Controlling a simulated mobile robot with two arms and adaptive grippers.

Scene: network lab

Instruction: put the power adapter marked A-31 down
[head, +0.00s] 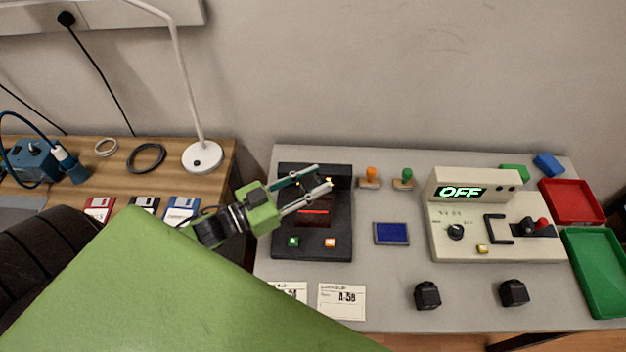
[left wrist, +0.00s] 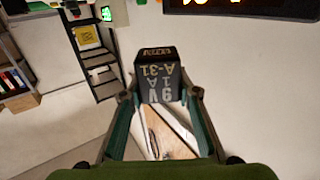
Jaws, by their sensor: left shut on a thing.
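The power adapter marked A-31 (left wrist: 160,78) is a black block with white lettering that also reads 9V 1A, upside down in the left wrist view. My left gripper (left wrist: 160,94) is shut on it, one finger at each side. In the head view my left gripper (head: 323,177) is above the black device (head: 284,244) with a red lit line. The adapter is hard to tell from that dark device there. Two other black adapters, one (head: 427,295) and another (head: 514,292), stand at the front of the grey table. My right gripper is not in view.
A label card marked A-58 (head: 342,302) lies at the table front, with another card (head: 292,290) partly covered by my arm. A blue pad (head: 391,233), a cream console (head: 470,245) reading OFF, a red tray (head: 571,203) and a green tray (head: 598,270) stand to the right.

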